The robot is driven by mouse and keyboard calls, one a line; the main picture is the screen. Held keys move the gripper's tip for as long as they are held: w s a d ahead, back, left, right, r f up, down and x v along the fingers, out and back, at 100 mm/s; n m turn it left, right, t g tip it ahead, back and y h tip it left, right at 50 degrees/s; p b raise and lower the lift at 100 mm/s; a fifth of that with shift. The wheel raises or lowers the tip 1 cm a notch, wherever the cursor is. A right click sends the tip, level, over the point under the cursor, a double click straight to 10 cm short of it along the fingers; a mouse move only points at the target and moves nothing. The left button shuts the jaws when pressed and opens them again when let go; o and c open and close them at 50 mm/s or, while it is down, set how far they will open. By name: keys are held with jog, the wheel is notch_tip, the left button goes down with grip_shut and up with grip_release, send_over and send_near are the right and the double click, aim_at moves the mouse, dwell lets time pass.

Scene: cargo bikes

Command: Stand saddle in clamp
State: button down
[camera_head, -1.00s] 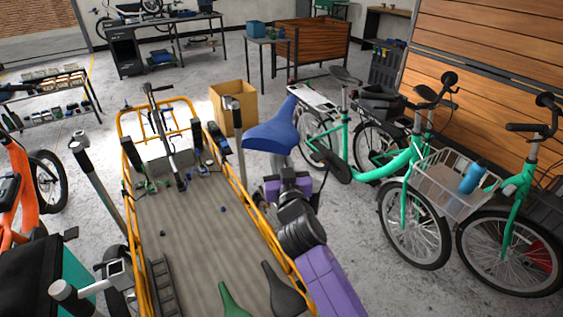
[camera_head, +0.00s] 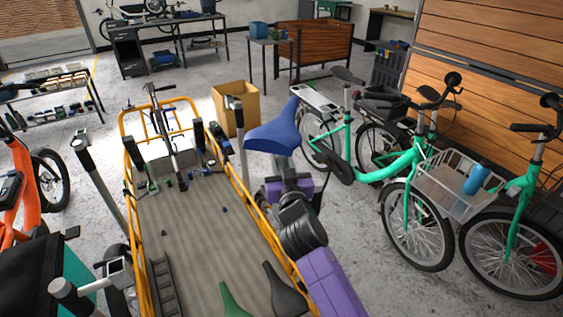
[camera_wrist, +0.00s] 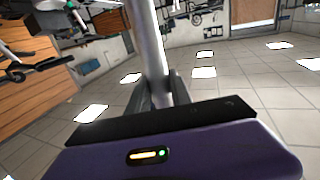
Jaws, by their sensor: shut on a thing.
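The blue saddle (camera_head: 274,134) is in the air right of the yellow-railed cargo bed, nose pointing up in the head view. My gripper (camera_head: 285,180) is below it, shut on its silver post, which shows between the dark fingers (camera_wrist: 160,92) in the wrist view (camera_wrist: 149,40). The saddle top is out of the wrist view. Upright posts with clamp-like heads stand at the bed's right side (camera_head: 235,105), left side (camera_head: 83,148) and near left (camera_head: 115,272). I cannot tell which is the task's clamp. The saddle is apart from all of them.
The cargo bed (camera_head: 195,245) holds small parts, a green saddle (camera_head: 233,300) and a black saddle (camera_head: 281,288). A cardboard box (camera_head: 246,108) stands behind the right post. Green bikes (camera_head: 400,165) stand close on the right, an orange bike (camera_head: 20,185) on the left.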

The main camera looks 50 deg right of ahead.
jog(key=shift+f+b, duration=3.75)
jog(key=shift+b, duration=0.4)
dwell(0.3)
jog(key=c, duration=1.1)
grip_release()
jog(key=shift+f, duration=0.15)
jog(key=b+v, duration=0.2)
jog(key=v, duration=0.5)
jog(key=shift+s+a, duration=0.25)
jog(key=shift+s, duration=0.1)
